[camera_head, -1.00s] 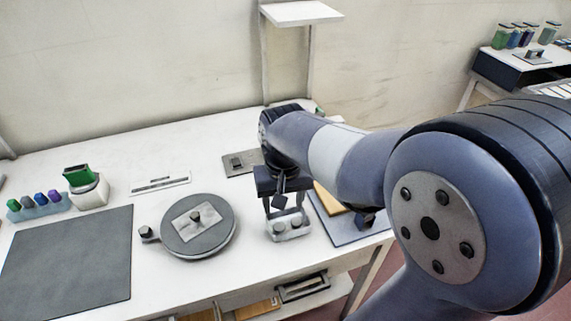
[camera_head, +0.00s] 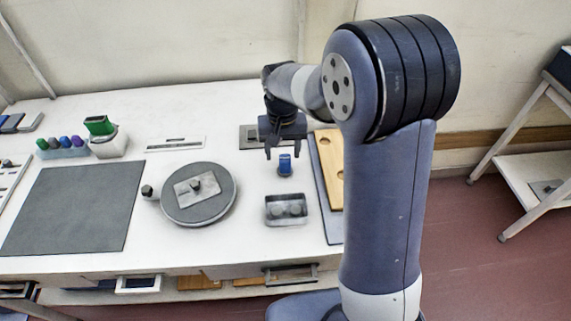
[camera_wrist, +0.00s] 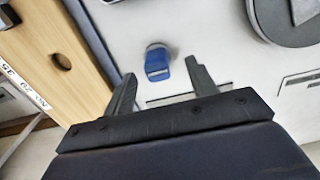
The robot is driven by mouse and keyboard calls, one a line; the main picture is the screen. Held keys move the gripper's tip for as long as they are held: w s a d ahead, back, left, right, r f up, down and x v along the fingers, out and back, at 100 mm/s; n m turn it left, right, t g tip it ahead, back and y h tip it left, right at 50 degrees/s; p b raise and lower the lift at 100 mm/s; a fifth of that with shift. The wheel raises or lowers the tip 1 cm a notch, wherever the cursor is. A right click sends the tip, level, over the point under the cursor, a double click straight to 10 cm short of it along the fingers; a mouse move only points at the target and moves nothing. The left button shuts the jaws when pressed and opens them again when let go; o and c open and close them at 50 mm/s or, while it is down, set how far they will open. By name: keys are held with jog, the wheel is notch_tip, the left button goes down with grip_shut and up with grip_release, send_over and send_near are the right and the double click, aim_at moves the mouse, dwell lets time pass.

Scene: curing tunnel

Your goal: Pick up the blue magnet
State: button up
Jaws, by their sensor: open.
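The blue magnet (camera_head: 285,165) stands upright on the white table, a small blue piece with a grey base. In the wrist view the blue magnet (camera_wrist: 157,64) lies a little beyond the fingertips, roughly between their lines. My gripper (camera_head: 284,152) is above and just behind the magnet in the head view, fingers pointing down. In the wrist view my gripper (camera_wrist: 160,72) has its two fingers apart with nothing between them. The fingers do not appear to touch the magnet.
A grey tray with round pieces (camera_head: 285,210) sits in front of the magnet. A round grey turntable (camera_head: 212,208) stands to the left. A wooden board (camera_head: 327,160) on a grey mat lies close on the right. A flat grey plate (camera_head: 249,138) lies behind.

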aim_at(285, 158)
jog(key=f, duration=0.2)
jog(key=w+f+p, duration=0.1)
jog(key=f, duration=0.1)
jog(key=shift+d, duration=0.4)
jog(key=shift+f, duration=0.65)
jog(key=shift+c, duration=0.5)
jog(key=c, duration=1.1)
